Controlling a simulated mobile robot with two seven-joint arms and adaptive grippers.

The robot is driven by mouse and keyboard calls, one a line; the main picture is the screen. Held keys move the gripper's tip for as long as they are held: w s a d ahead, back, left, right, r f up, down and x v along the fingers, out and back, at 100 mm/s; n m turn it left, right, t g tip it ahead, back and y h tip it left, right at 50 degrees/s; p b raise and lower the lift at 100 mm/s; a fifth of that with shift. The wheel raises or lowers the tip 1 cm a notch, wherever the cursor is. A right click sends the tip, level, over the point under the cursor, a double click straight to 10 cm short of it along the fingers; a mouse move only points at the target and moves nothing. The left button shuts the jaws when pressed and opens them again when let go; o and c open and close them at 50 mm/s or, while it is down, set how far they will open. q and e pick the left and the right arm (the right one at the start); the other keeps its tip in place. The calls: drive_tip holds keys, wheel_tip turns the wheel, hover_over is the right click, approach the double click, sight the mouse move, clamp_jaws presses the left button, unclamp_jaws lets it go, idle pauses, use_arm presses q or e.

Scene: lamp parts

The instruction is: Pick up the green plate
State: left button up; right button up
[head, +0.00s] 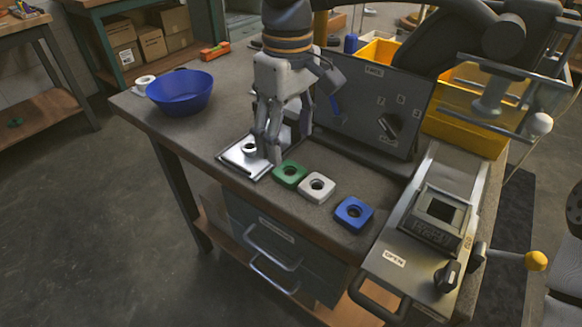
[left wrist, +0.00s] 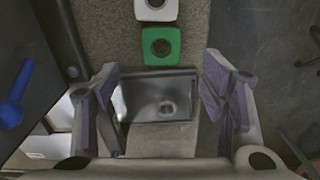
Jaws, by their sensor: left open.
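The green plate (head: 290,174) is a small rounded square with a round hole, lying flat on the bench. It also shows in the left wrist view (left wrist: 161,46), ahead of the fingers. My left gripper (head: 268,146) is open, fingers pointing down, above a metal tray (head: 238,168) just left of the green plate. In the left wrist view its open fingers (left wrist: 166,115) stand either side of the tray, with nothing between the pads. The gripper does not touch the green plate. My right gripper is not in view.
A white plate (head: 317,187) and a blue plate (head: 353,214) lie in a row right of the green one. A dark upright panel (head: 365,105) stands behind. A blue bowl (head: 180,92) is at far left; a yellow bin (head: 465,125) and metal press (head: 440,215) are right.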

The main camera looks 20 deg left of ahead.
sight(288, 176)
use_arm(q)
wheel_tip(288, 176, down, 6)
drive_tip(key=shift+s+r, duration=0.1)
drive_tip(key=shift+s, duration=0.05)
drive_tip(key=shift+f, duration=0.3)
drive_tip(key=c, duration=1.2)
